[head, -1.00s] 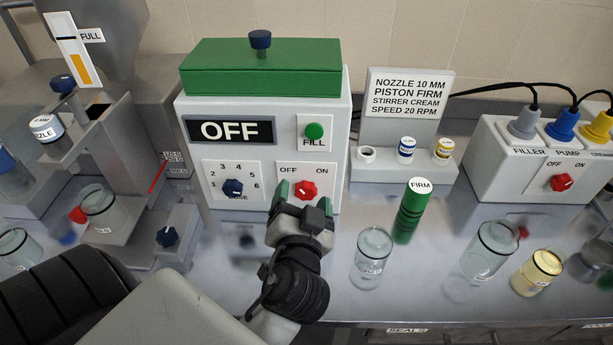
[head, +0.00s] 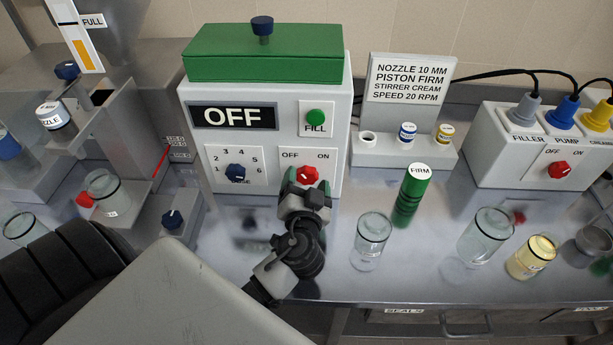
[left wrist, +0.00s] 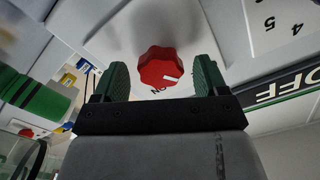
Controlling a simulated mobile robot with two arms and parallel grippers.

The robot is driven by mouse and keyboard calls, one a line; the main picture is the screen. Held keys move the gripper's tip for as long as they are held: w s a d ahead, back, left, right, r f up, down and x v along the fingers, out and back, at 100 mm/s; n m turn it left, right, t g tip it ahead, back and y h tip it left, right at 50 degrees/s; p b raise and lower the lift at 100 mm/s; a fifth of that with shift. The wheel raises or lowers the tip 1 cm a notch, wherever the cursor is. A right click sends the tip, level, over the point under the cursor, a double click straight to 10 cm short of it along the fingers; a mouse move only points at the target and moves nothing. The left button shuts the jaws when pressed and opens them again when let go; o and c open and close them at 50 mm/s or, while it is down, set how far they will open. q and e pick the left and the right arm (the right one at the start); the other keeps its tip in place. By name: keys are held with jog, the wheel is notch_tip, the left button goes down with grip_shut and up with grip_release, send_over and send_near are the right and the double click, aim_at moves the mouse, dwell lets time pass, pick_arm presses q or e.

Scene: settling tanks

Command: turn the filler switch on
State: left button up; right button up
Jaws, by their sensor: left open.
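The filler is a grey box with a green lid (head: 262,55), and its display (head: 233,116) reads OFF. Its switch is a red knob (head: 307,174) below the OFF and ON labels, low on the right of the front panel. My left gripper (head: 305,186) is at the knob. In the left wrist view, the red knob (left wrist: 160,67) sits between the open green fingertips (left wrist: 162,80), with a gap on both sides. My right gripper is not in view.
A blue dose knob (head: 235,173) is left of the switch and a green FILL button (head: 316,117) above it. A green FIRM piston (head: 411,196) and a glass jar (head: 371,241) stand to the right. A power box (head: 530,150) has another red knob (head: 558,170).

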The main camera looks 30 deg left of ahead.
pick_arm(q)
jog(key=shift+w+a, duration=0.1)
jog(key=shift+w, duration=0.05)
jog(key=c, duration=0.9)
jog(key=shift+m, duration=1.2)
jog(key=m+p, duration=0.1)
jog(key=m, duration=0.3)
jog(key=shift+r, duration=0.15)
jog(key=m+p, duration=0.1)
jog(key=m, duration=0.3)
jog(key=shift+m+p, duration=0.3)
jog(key=shift+p, duration=0.05)
jog(key=shift+m+p, duration=0.5)
jog(key=shift+m, duration=1.1)
